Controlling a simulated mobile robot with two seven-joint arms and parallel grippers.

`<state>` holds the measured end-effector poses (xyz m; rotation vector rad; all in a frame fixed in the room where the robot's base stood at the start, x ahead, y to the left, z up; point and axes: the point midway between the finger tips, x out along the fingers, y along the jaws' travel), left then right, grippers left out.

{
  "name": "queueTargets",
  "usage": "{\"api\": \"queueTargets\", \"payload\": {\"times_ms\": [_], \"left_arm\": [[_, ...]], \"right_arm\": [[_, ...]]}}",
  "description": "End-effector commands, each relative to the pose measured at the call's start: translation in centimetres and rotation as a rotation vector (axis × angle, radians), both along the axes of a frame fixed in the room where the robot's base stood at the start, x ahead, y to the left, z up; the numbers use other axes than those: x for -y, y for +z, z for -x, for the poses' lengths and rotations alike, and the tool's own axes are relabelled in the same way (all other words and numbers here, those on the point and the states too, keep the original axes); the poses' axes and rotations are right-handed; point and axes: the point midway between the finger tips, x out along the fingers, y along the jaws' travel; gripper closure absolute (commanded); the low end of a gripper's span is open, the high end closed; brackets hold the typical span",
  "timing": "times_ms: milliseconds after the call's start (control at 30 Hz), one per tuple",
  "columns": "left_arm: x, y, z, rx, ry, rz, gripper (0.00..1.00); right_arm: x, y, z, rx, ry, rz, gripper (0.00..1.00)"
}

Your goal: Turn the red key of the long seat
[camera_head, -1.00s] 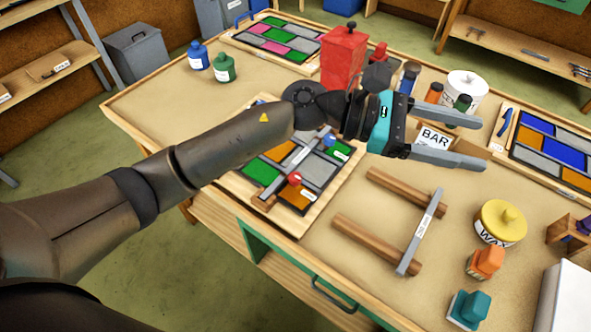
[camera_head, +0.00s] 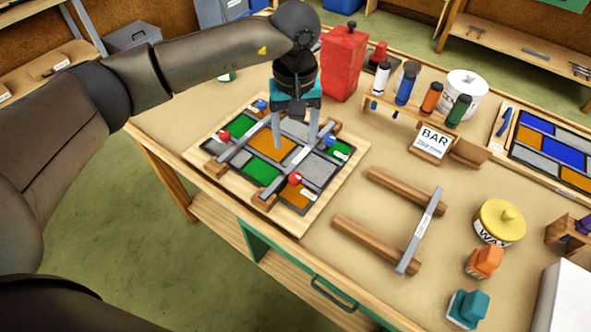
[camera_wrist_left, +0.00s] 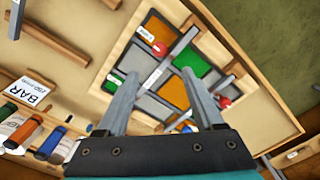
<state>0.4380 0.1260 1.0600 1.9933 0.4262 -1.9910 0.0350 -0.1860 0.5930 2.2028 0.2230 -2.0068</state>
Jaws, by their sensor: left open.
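The leaded panel (camera_head: 265,171) lies on its board on the table, with green, orange and grey panes. Two grey bars cross it on wooden blocks. A red key (camera_head: 295,179) sits near the front end of the right bar, and another red key (camera_head: 223,135) on the left bar. Blue keys (camera_head: 329,140) (camera_head: 261,106) sit toward their far ends. I cannot tell which bar is the long seat. My left gripper (camera_head: 295,143) is open, pointing down over the panel between the bars, apart from the red keys.
A loose grey bar (camera_head: 420,232) lies across two wooden rails right of the panel. A red canister (camera_head: 343,62) and a bottle rack stand behind. A wax pot (camera_head: 499,222) and orange and teal blocks stand at right. Sand-coloured tabletop is clear between them.

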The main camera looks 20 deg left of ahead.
Motion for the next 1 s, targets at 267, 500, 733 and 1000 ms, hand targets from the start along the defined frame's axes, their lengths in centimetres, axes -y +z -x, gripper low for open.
{"api": "queueTargets", "payload": {"times_ms": [267, 500, 733, 1000], "left_arm": [[0.1, -6.3, 0.2, -0.006, 0.001, 0.002, 0.31], [0.1, -10.5, 0.1, -0.004, 0.001, 0.003, 0.31], [0.1, -12.2, 0.1, -0.001, 0.000, 0.004, 0.31], [0.1, -12.4, 0.1, -0.001, 0.000, 0.004, 0.31]], "right_arm": [[0.2, 0.3, 0.0, 0.001, 0.001, 0.003, 0.50], [0.3, 0.3, 0.0, 0.001, 0.001, 0.003, 0.50], [0.3, 0.3, 0.0, 0.000, 0.001, 0.003, 0.50], [0.3, 0.3, 0.0, 0.000, 0.001, 0.004, 0.50]]}}
